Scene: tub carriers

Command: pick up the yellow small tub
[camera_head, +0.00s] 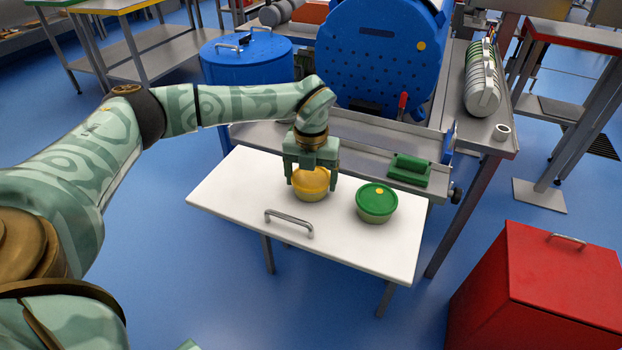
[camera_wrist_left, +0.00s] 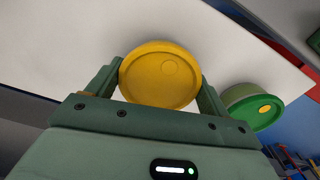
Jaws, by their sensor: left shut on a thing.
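The yellow small tub (camera_head: 311,184) is on the left part of the white table, with its round yellow lid facing up. My left gripper (camera_head: 312,178) reaches down over it from above, with one finger on each side. It is shut on the yellow tub. In the left wrist view the yellow lid (camera_wrist_left: 160,75) sits between the two fingers (camera_wrist_left: 160,90). I cannot tell whether the tub's base touches the table. My right gripper is not in view.
A green-lidded tub (camera_head: 377,202) stands to the right on the white table (camera_head: 345,249). A metal handle (camera_head: 289,222) is at the table's front. A grey bench with a green block (camera_head: 409,169) and a big blue drum (camera_head: 375,55) is behind. A red box (camera_head: 540,290) stands front right.

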